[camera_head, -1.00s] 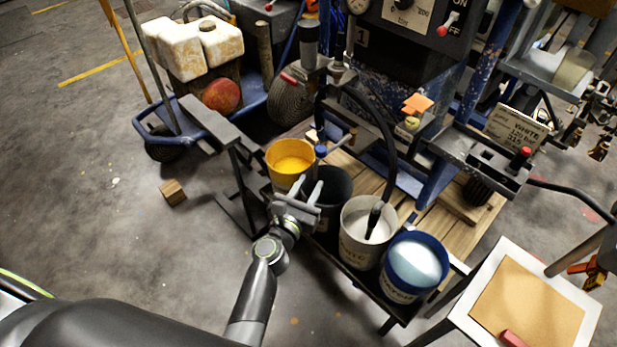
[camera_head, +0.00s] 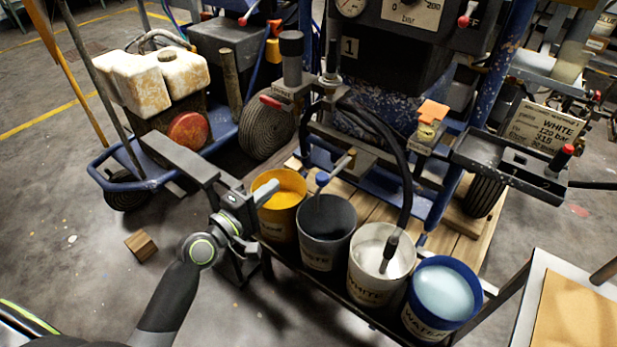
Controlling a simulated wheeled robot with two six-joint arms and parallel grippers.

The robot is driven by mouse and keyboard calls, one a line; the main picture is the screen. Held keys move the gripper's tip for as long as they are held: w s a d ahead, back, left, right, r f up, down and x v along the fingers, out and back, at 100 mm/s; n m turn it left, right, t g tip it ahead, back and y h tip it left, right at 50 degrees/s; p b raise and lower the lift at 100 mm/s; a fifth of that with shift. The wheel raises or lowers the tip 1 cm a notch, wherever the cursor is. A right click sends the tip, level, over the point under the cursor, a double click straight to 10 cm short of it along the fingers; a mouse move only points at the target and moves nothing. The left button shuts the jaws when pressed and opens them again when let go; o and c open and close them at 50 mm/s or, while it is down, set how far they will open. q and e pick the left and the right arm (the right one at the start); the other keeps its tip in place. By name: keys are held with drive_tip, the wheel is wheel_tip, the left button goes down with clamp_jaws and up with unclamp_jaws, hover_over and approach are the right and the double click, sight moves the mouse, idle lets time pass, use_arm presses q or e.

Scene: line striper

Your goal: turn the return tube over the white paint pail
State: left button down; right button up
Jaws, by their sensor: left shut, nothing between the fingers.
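The white paint pail (camera_head: 370,279) stands in the row on the low tray, with a thick black hose (camera_head: 404,180) running down into it and ending in a dark nozzle. A thin tube with a blue collar (camera_head: 322,180), seemingly the return tube, hangs over the dark waste pail (camera_head: 327,248), left of the white pail. A brass-coloured handle (camera_head: 346,161) sits beside its top. My left gripper (camera_head: 262,196) is shut and empty, in front of the yellow pail (camera_head: 281,205) and left of the tube. Whether it touches the yellow pail I cannot tell. My right gripper is not in view.
A blue-rimmed water pail (camera_head: 442,295) stands right of the white pail. A wooden block (camera_head: 141,245) lies on the open floor at left.

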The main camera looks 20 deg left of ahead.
use_arm(q)
drive_tip(key=w+d, duration=0.6)
drive_tip(key=shift+w+d, duration=0.35)
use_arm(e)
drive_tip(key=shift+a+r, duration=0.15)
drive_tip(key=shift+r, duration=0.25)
